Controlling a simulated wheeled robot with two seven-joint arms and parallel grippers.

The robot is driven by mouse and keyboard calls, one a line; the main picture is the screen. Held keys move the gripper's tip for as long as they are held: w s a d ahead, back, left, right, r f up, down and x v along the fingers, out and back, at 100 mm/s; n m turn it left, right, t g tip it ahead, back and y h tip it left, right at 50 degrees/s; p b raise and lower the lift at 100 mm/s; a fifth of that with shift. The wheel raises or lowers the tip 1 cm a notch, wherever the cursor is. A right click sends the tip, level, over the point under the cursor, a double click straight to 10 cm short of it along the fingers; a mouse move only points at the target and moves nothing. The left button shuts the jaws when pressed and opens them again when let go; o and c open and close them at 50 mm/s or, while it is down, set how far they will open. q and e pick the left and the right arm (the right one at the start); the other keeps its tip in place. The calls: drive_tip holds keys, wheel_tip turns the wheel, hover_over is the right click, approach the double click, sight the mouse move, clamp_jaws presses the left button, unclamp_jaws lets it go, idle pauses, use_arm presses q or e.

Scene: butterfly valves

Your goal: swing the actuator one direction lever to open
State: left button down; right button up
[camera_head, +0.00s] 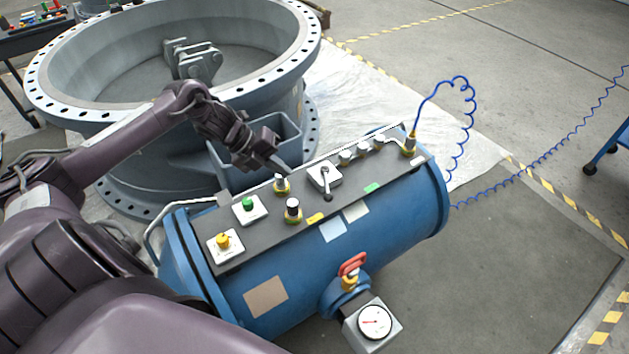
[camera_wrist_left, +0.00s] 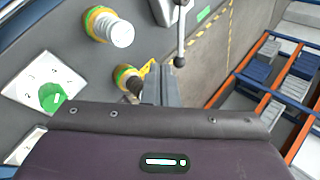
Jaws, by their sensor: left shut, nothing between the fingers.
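The direction lever (camera_head: 327,185) is a thin grey handle with a dark ball end on a white plate, on the dark panel atop the blue tank. In the head view its ball end points toward the bottom of the picture. In the left wrist view the lever (camera_wrist_left: 181,35) hangs from the top edge, ball end down. My left gripper (camera_head: 287,170) is shut and empty over the panel's far edge, left of the lever. In the left wrist view its fingertips (camera_wrist_left: 158,82) appear just left of the ball end; I cannot tell whether they touch. My right gripper is out of view.
A red-handled valve (camera_head: 352,264) and a gauge (camera_head: 375,321) stick out in front. A large flanged grey valve body (camera_head: 75,121) stands behind.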

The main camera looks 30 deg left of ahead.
sight(326, 183)
use_arm(q)
drive_tip(key=x, duration=0.6)
drive_tip(key=shift+w+d, duration=0.1)
drive_tip(key=shift+w, duration=0.05)
drive_tip(key=w+d, duration=0.1)
drive_tip(key=d, duration=0.1)
drive_tip(key=shift+w+d+f, duration=0.3)
drive_tip(key=shift+w+f, duration=0.05)
drive_tip(key=shift+w, duration=0.05)
drive_tip(key=shift+w+d+f, duration=0.1)
drive_tip(key=shift+w+d, duration=0.1)
drive_tip(key=shift+d, duration=0.05)
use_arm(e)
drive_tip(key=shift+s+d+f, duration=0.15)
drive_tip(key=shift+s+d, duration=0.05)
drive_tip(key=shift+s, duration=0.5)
use_arm(q)
drive_tip(key=shift+d+p, duration=0.15)
drive_tip(key=shift+p, duration=0.15)
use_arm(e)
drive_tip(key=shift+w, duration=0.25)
